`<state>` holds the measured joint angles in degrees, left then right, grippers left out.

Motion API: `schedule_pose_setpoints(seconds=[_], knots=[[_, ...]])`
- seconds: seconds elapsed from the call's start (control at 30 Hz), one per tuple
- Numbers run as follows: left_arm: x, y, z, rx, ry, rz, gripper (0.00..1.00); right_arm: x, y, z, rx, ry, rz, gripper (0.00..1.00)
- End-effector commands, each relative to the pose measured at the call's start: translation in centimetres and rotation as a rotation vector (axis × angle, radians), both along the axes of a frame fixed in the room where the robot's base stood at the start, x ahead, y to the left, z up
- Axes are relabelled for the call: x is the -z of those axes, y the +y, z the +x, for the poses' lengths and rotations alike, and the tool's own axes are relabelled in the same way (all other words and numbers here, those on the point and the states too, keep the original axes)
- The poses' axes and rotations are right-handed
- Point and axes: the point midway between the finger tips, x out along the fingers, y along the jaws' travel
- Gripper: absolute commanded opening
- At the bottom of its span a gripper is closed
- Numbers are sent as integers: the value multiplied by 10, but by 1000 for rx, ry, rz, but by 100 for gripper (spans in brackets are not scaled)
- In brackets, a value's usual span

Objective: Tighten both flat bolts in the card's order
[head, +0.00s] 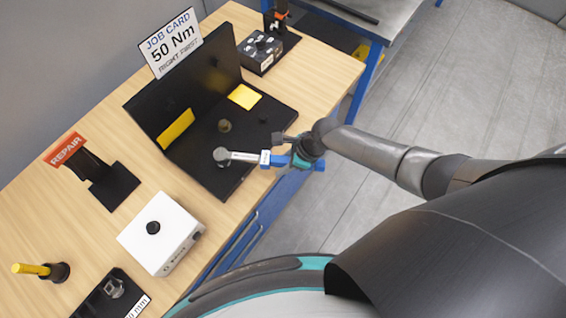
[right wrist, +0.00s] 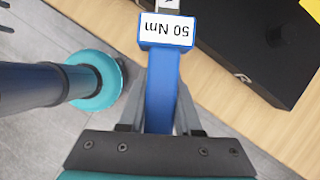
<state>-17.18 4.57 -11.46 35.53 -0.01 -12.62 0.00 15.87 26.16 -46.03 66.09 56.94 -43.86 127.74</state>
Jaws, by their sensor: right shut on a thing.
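My right gripper (head: 292,156) is shut on the blue handle of a torque wrench (head: 268,159). In the right wrist view the blue handle (right wrist: 163,85) with a "50 Nm" label runs between the fingers (right wrist: 160,118). The wrench's round grey head (head: 222,156) is over the base of the black fixture (head: 206,173); I cannot tell whether it sits on a bolt. A round olive bolt head (head: 225,126) stands on the base behind it, and a small dark stud (head: 264,119) to the right. The job card (head: 172,43) reads "50 Nm, RIGHT FIRST". My left gripper is out of view.
The fixture has a black upright panel and yellow patches (head: 244,96). A yellow-handled tool (head: 32,269) and a socket tray (head: 101,303) are front left.

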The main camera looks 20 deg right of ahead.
Motion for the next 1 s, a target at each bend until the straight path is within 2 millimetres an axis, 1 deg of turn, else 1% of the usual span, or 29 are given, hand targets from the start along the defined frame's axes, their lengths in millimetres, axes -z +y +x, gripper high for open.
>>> schedule_pose_setpoints(seconds=[0.33, 1.0], knots=[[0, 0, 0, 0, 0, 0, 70, 0, 4, -8, 46, 3, 3, 0], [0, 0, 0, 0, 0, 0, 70, 0, 6, -11, 75, 3, 3, 0]])
